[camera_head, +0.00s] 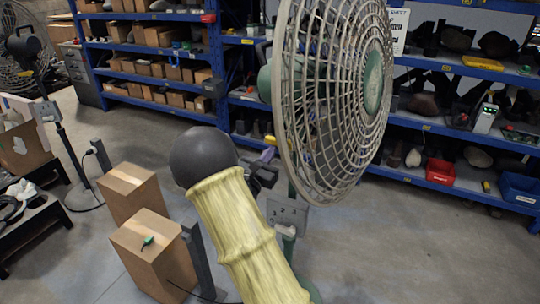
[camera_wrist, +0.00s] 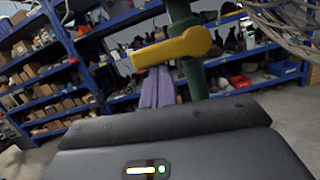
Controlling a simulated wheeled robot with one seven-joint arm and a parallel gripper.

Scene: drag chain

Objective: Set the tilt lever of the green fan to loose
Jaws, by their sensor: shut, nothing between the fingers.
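The green fan (camera_head: 335,90) stands in front of me, its round wire cage facing right and its green motor housing partly hidden behind the cage. In the wrist view its yellow tilt lever (camera_wrist: 172,48) crosses the green post (camera_wrist: 188,75), its free end pointing left and slightly down. My gripper (camera_head: 267,156) is beside the post, below the fan's motor. Its purple fingers (camera_wrist: 157,88) are shut with nothing between them. The fingertips appear just below the lever's left part; I cannot tell whether they touch it.
A grey switch box (camera_head: 287,214) sits on the post below my gripper. Cardboard boxes (camera_head: 152,255) stand at the lower left, and another fan (camera_head: 20,60) stands at the far left. Blue shelves (camera_head: 425,180) line the back. Open floor (camera_head: 400,250) lies at the lower right.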

